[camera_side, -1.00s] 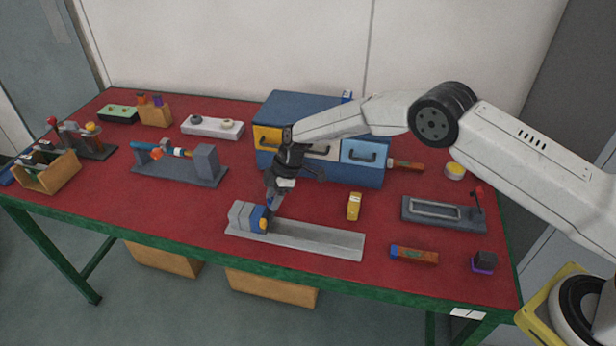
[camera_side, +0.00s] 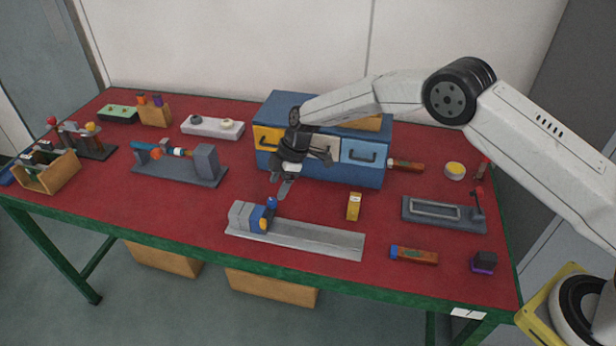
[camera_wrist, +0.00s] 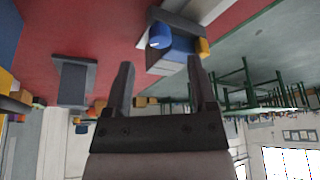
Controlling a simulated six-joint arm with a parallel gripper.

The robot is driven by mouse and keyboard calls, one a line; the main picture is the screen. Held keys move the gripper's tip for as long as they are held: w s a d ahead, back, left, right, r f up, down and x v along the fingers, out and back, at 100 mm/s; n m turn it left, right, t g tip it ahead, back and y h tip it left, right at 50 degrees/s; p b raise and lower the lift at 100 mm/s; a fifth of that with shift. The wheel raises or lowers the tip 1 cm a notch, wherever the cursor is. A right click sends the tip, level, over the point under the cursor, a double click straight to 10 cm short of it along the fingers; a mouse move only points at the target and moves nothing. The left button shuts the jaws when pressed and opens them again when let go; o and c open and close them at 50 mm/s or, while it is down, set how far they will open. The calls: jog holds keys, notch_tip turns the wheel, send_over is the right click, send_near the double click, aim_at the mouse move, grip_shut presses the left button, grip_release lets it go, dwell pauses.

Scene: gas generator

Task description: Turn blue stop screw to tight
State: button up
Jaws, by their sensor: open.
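The blue stop screw (camera_side: 271,201) stands up from the blue sliding block (camera_side: 257,219) at the left end of the grey rail fixture (camera_side: 310,239). A yellow-orange knob (camera_side: 264,225) is on the front of that block. In the wrist view the blue screw (camera_wrist: 159,39) shows as a round blue end beyond my fingertips, with the blue block beside it. My gripper (camera_side: 283,188) is open and empty, above and slightly behind the screw, apart from it. In the wrist view my gripper (camera_wrist: 161,66) has its two fingers spread wide with nothing between them.
A blue drawer cabinet (camera_side: 374,173) stands close behind my gripper. A yellow block (camera_side: 354,206) lies right of the screw, behind the rail. A grey fixture with a blue-orange part (camera_side: 180,172) is to the left. The red table top before the cabinet is partly clear.

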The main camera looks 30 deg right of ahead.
jog(key=shift+v, duration=1.7)
jog(key=n+t+h, duration=0.2)
jog(key=n+h, duration=0.6)
jog(key=n, duration=0.1)
send_near(271, 201)
jog(key=shift+w+f, duration=0.15)
jog(key=shift+f, duration=0.3)
jog(key=shift+x, duration=3.9)
jog(key=shift+d, duration=0.1)
grip_shut()
